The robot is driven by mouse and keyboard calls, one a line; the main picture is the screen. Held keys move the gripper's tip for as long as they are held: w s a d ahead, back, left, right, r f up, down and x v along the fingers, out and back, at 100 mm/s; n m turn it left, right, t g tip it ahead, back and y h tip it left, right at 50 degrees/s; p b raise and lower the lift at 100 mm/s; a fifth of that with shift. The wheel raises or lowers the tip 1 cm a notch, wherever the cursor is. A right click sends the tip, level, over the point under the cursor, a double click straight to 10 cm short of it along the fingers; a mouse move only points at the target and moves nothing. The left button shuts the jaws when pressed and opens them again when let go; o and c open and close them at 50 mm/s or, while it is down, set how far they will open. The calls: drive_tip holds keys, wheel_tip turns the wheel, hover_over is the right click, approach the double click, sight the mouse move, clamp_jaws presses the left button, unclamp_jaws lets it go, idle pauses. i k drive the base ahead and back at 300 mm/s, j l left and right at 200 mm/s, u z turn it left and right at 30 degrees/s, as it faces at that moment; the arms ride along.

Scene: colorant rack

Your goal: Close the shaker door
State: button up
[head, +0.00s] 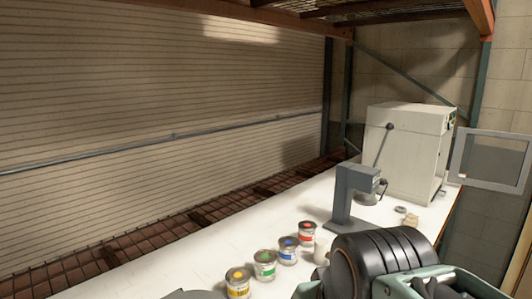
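The shaker (404,150) is a pale box-shaped cabinet at the far right end of the white table. Its door (457,158) is a grey frame with a see-through window. The door stands open, swung out to the right of the cabinet and past the table's right edge. The cabinet's front opening is turned away, so its inside is hidden. Black and grey-green parts of my arm fill the lower right, in front of the table. I cannot make out the fingers of my gripper.
A grey stand-like device (347,195) stands on the table (180,240) in front of the shaker. Several paint cans, including a yellow one (238,283) and a red one (307,233), form a row near it. Small items lie near the right edge. Rack posts stand behind.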

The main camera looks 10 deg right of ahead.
sight(461, 132)
drive_tip(key=i+l+z, duration=0.15)
drive_tip(key=l, duration=0.3)
drive_tip(key=i+l+z, duration=0.15)
drive_tip(key=l, duration=0.3)
drive_tip(key=i+l+z, duration=0.2)
drive_tip(key=l, duration=0.2)
drive_tip(key=l+z, duration=0.15)
drive_tip(key=l, duration=0.25)
drive_tip(key=i+l+z, duration=0.25)
drive_tip(key=i+l, duration=0.45)
drive_tip(key=i+l+z, duration=0.1)
drive_tip(key=i+l, duration=0.9)
drive_tip(key=i, duration=0.25)
drive_tip(key=i+l+z, duration=0.15)
drive_tip(key=i+l, duration=0.35)
drive_tip(key=i, duration=0.15)
